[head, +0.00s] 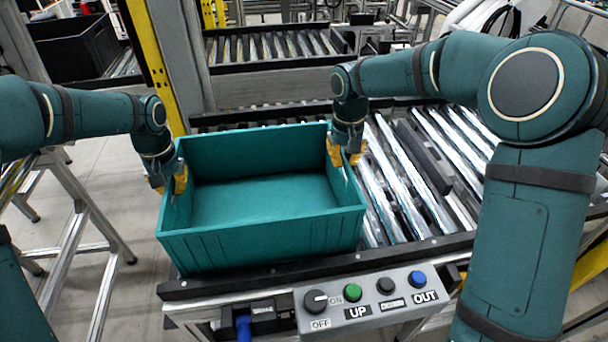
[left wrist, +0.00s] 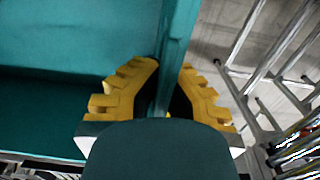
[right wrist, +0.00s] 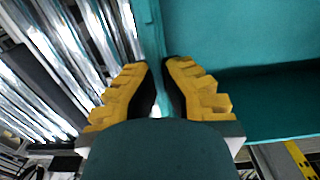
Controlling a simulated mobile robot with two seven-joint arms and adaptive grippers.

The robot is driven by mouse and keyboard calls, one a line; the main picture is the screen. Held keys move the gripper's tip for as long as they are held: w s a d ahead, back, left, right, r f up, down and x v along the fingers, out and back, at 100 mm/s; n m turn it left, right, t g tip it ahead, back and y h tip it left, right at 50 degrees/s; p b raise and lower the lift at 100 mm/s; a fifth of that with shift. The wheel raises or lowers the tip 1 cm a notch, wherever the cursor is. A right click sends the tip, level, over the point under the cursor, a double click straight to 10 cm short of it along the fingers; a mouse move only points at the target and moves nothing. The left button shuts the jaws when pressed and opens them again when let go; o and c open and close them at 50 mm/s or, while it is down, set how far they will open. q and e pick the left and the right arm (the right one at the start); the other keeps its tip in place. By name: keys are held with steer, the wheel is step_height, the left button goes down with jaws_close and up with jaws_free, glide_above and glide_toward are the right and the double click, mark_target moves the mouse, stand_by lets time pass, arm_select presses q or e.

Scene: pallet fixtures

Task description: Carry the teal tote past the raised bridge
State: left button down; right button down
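The teal tote (head: 265,238) is empty and looks level at the left end of the roller conveyor, its front wall above the front rail. I cannot tell whether its bottom touches the rollers. My left gripper (head: 168,182) straddles the tote's left wall, one yellow finger inside and one outside; the left wrist view (left wrist: 168,68) shows the pads against that wall. My right gripper (head: 345,152) holds the right wall the same way, as in the right wrist view (right wrist: 157,64). An upright grey slab with a yellow edge (head: 153,60), apparently the raised bridge, stands behind the tote's left side.
Bare rollers (head: 390,190) lie right of the tote. A control box (head: 370,302) with a knob and several buttons is in front. A second roller conveyor (head: 270,47) is behind. A black bin (head: 75,48) is back left. A metal frame (head: 75,225) stands left over open floor.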

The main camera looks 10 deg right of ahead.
arm_select(q)
steer(key=shift+f, duration=0.3)
arm_select(e)
steer(key=shift+f, duration=0.25)
arm_select(q)
steer(key=c, duration=1.6)
jaws_free()
arm_select(e)
steer(key=c, duration=1.5)
jaws_free()
arm_select(q)
steer(key=o, duration=0.5)
steer(key=shift+c, duration=0.2)
arm_select(e)
steer(key=o, duration=0.4)
steer(key=shift+c, duration=0.2)
arm_select(q)
steer(key=shift+r, duration=0.15)
step_height(320, 180, up, 12)
steer(key=shift+f, duration=0.1)
arm_select(e)
step_height(320, 180, up, 12)
